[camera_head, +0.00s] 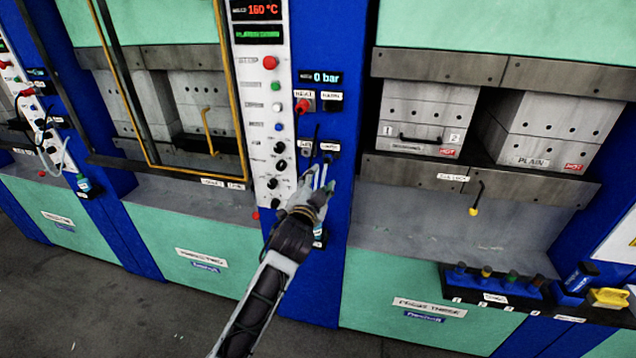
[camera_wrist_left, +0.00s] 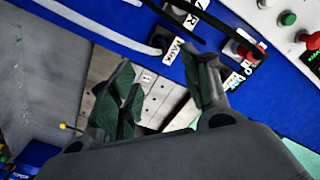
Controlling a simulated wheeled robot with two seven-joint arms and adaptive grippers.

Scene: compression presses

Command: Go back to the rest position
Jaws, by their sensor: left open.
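My left gripper (camera_head: 321,188) is in the middle of the head view, in front of the blue panel of a press and just below its small labelled plates. In the left wrist view its fingers (camera_wrist_left: 165,92) stand apart with nothing between them. Whether a fingertip touches the panel or a dark hose there, I cannot tell. My right gripper is in neither view.
The control panel (camera_head: 266,100) with buttons and knobs is left of the gripper. To the right, the open press holds grey mould blocks (camera_head: 425,112) marked HOT. A dark tray (camera_head: 510,296) with several coloured pieces projects at lower right. The grey floor (camera_head: 110,310) is clear.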

